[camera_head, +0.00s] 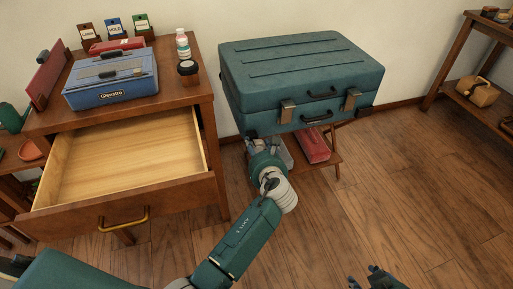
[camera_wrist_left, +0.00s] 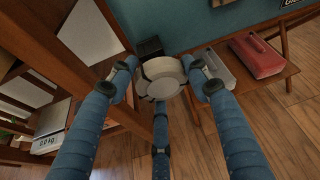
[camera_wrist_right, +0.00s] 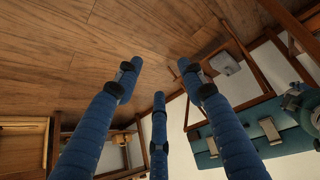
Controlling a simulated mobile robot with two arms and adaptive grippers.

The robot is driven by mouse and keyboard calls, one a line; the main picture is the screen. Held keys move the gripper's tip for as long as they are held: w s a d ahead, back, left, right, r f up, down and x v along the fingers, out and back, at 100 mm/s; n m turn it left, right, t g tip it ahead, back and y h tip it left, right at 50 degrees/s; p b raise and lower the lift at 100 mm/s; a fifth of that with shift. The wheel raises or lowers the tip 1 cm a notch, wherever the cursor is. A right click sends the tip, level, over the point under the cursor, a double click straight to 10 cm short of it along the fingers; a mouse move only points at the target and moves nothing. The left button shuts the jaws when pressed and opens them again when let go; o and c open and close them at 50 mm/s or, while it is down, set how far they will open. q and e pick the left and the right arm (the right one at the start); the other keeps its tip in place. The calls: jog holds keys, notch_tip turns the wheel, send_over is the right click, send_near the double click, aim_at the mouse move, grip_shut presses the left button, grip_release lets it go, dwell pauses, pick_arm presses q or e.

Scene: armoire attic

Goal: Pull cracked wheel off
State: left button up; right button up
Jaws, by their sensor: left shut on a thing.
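A large teal suitcase (camera_head: 300,75) lies flat on a low wooden stand (camera_head: 334,155). In the left wrist view a pale round wheel (camera_wrist_left: 160,78) sits between my left gripper's fingers, beside a dark block (camera_wrist_left: 149,46) at the suitcase (camera_wrist_left: 195,25). My left gripper (camera_head: 256,147) is below the suitcase's near left corner and is shut on this wheel. I cannot make out a crack or whether the wheel is still attached. My right gripper (camera_head: 374,276) is at the bottom of the head view, open and empty, away from the suitcase.
A red case (camera_head: 313,146) and a grey box (camera_head: 285,153) sit on the stand's lower shelf. An open, empty drawer (camera_head: 125,165) juts from the dresser (camera_head: 205,80) at left. A blue toolbox (camera_head: 112,80) stands on top. The wooden floor (camera_head: 400,190) at right is clear.

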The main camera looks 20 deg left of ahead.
pick_arm(q)
jog(key=shift+s+d+r, duration=0.1)
jog(key=shift+s+d, duration=0.15)
jog(key=shift+d, duration=0.2)
jog(key=shift+s+p, duration=0.4)
jog(key=shift+s+d, duration=0.2)
jog(key=shift+s, duration=0.1)
pick_arm(e)
jog(key=s+d+f+g, duration=0.1)
jog(key=s+g, duration=0.1)
jog(key=s, duration=0.3)
jog(key=shift+s+d+f+g+h, duration=0.25)
jog(key=shift+s+d+g+h, duration=0.05)
jog(key=shift+s+d+h, duration=0.1)
pick_arm(q)
jog(key=shift+s+d+p, duration=0.15)
jog(key=shift+s+p, duration=0.05)
jog(key=shift+p, duration=0.15)
pick_arm(e)
jog(key=shift+s+d+f+g, duration=0.15)
jog(key=shift+s+g, duration=0.15)
jog(key=shift+s, duration=0.4)
